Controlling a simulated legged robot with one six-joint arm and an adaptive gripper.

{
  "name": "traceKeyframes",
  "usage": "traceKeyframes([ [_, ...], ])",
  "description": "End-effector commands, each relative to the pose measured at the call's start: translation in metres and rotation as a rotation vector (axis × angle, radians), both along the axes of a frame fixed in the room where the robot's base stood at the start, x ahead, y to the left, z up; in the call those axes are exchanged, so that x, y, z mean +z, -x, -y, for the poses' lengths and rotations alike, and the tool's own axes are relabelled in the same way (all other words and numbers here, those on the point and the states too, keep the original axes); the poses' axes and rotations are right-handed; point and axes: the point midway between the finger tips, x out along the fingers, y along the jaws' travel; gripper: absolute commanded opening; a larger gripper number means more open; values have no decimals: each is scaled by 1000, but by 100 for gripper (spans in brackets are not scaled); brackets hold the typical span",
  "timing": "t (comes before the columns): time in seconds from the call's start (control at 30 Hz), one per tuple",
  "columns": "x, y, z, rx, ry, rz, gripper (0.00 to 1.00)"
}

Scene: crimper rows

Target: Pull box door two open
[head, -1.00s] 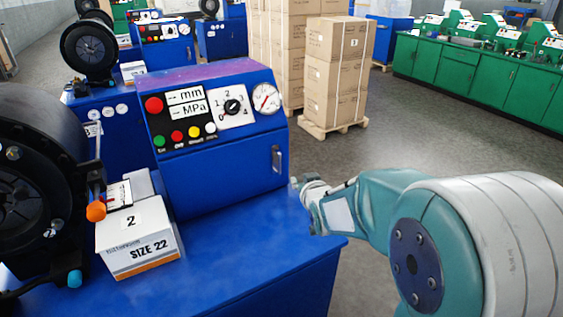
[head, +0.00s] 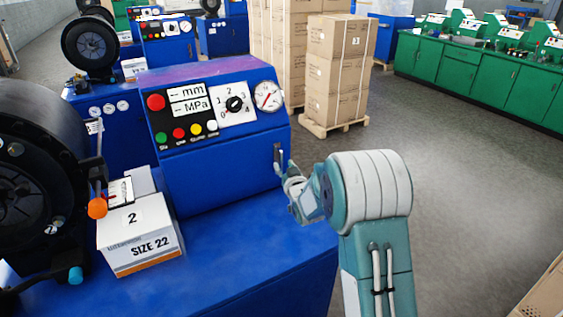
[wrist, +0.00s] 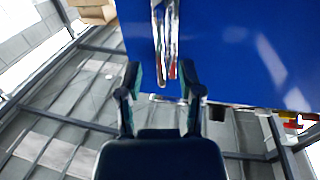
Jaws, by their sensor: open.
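The blue control box (head: 225,165) stands on the blue bench beside the white box marked 2. Its front panel has a metal handle (head: 277,158) near the right edge. In the wrist view the handle (wrist: 165,45) stands out from the blue door face (wrist: 240,50), ahead of my fingertips. My gripper (wrist: 160,75) is open, with one finger to each side of the handle's line. It looks close to the handle's near end; I cannot tell whether it touches. In the head view my wrist hides most of the fingers. The door looks shut.
The white box marked 2 (head: 140,236) sits on the bench top (head: 225,255). A black crimper head (head: 35,170) with an orange knob is at left. Stacked cartons (head: 335,75) stand behind. The floor (head: 455,190) at right is clear.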

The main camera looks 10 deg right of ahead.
Motion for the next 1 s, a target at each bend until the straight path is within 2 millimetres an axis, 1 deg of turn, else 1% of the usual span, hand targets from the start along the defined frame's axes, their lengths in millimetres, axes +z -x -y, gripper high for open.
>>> traceKeyframes([
  [0.03, 0, -8, -1, 1, 0, 0, 48],
  [0.1, 0, -17, -2, 0, 0, 0, 48],
  [0.2, 0, -25, -3, 0, -1, -1, 48],
  [0.33, 0, -30, -3, 0, -1, 0, 48],
  [0.57, 0, -30, -3, -1, 0, -1, 48],
  [0.6, 0, -30, -3, 0, 0, -1, 30],
  [0.67, 0, -30, -3, 0, 0, -1, 4],
  [0.7, 0, -30, -4, 0, 0, -1, 0],
  [1.0, 0, -30, -4, -1, 0, -1, 0],
])
